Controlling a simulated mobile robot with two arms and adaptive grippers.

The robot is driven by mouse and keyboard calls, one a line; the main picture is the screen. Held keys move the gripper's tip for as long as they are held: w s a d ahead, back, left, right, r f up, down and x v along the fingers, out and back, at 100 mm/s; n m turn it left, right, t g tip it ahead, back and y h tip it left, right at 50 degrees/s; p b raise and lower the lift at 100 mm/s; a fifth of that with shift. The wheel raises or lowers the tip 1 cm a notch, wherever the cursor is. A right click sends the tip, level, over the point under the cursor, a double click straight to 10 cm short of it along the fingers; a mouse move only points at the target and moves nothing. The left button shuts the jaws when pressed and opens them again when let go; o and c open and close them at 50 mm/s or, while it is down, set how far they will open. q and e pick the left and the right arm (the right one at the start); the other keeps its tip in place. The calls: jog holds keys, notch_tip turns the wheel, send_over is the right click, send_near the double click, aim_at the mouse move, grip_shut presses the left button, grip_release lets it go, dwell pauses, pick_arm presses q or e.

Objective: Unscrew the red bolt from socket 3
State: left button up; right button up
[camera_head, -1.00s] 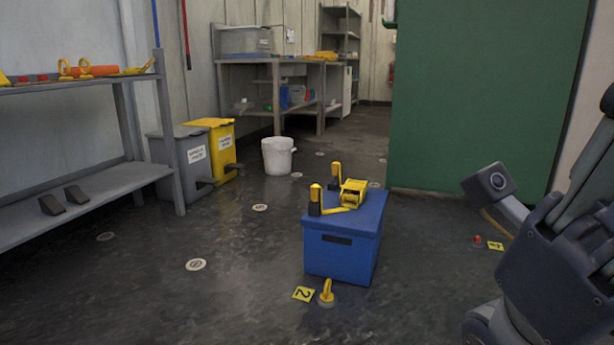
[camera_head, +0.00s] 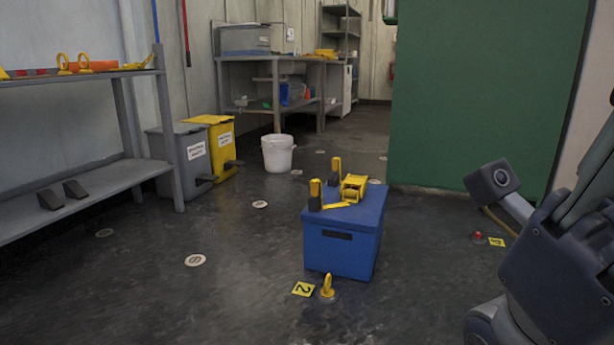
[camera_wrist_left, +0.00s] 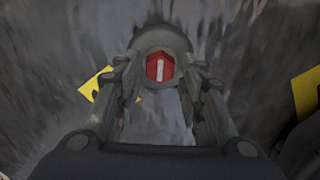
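In the left wrist view, a red bolt (camera_wrist_left: 160,67) with a hex-shaped head and a white slot mark sits in a dark round socket (camera_wrist_left: 160,42) on the floor. The two fingers of my left gripper (camera_wrist_left: 160,85) are apart, one on each side of the bolt's head. I cannot tell whether they touch it. The socket's number is not readable here. My left gripper does not show in the head view. My right gripper is not in view. In the head view, a red bolt (camera_head: 478,236) stands on the floor at the right, beside a yellow marker (camera_head: 497,242).
A blue box (camera_head: 341,252) with yellow items on its lid stands mid-floor. A yellow-handled bolt (camera_head: 327,287) and a yellow marker (camera_head: 303,289) are at its front. A white bucket (camera_head: 278,155), bins and shelves stand behind. A green panel (camera_head: 480,95) is at the right.

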pick_arm(q)
jog(key=shift+f+b, duration=0.75)
jog(key=shift+f, duration=0.2)
jog(key=shift+c, duration=0.6)
grip_shut()
jog(key=n+p, duration=0.7)
jog(key=shift+r+n, duration=0.3)
jog(key=shift+n+p, duration=0.6)
jog(key=shift+f+n, duration=0.15)
jog(key=shift+n, duration=0.15)
jog(key=shift+f, duration=0.1)
